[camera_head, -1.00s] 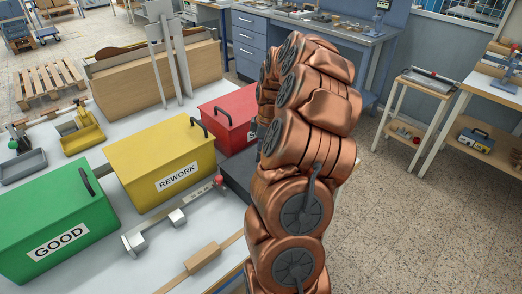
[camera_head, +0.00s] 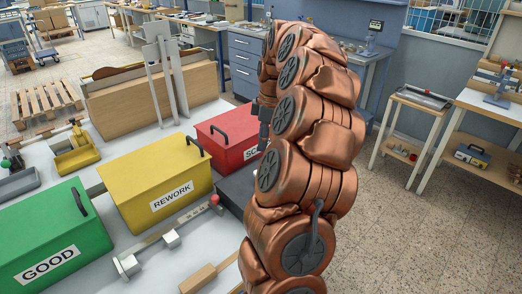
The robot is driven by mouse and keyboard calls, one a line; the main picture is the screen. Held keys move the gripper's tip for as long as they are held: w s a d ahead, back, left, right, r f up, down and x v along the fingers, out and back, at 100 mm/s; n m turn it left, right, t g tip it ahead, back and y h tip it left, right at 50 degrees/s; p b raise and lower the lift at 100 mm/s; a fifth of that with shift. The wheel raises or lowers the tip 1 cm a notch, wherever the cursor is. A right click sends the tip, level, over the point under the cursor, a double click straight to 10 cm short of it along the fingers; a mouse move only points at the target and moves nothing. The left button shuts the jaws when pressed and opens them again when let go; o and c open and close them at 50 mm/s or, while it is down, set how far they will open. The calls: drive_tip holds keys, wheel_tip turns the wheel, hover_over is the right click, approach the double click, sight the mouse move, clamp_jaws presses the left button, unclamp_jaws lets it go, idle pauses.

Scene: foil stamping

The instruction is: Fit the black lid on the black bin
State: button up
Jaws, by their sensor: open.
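A dark grey-black box-like surface (camera_head: 237,187), which looks like part of the black bin, shows beside the red bin. My copper arm hides most of it, and I cannot tell whether it is the bin or its lid. No separate black lid can be made out. My gripper (camera_head: 264,128) shows only as a dark piece at the left edge of my arm, beside the red bin. It is open. Its fingertips are mostly hidden behind my arm, and nothing is seen held in it.
The red bin (camera_head: 226,137), yellow REWORK bin (camera_head: 140,177) and green GOOD bin (camera_head: 45,235) have lids with black handles. They stand on the white table (camera_head: 125,248). A metal bar with a red knob (camera_head: 166,238) lies in front. Open floor (camera_head: 430,235) is at right.

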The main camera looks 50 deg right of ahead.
drive_tip(key=shift+s+r, duration=0.1)
drive_tip(key=shift+r, duration=0.45)
drive_tip(key=s+a+r+m+g, duration=0.1)
drive_tip(key=a, duration=1.1)
drive_tip(key=s+a+r+m, duration=0.1)
drive_tip(key=s+a, duration=0.1)
drive_tip(key=a, duration=1.1)
drive_tip(key=s+a+f+m+g, duration=0.1)
drive_tip(key=s+a+f+m, duration=0.2)
drive_tip(key=s+a, duration=0.3)
drive_tip(key=s+a+f+m+g+h, duration=0.1)
drive_tip(key=s+a+f, duration=0.3)
drive_tip(key=s, duration=0.9)
drive_tip(key=shift+s+a+f+m, duration=0.2)
drive_tip(key=shift+a+m, duration=0.7)
drive_tip(key=shift+a, duration=0.2)
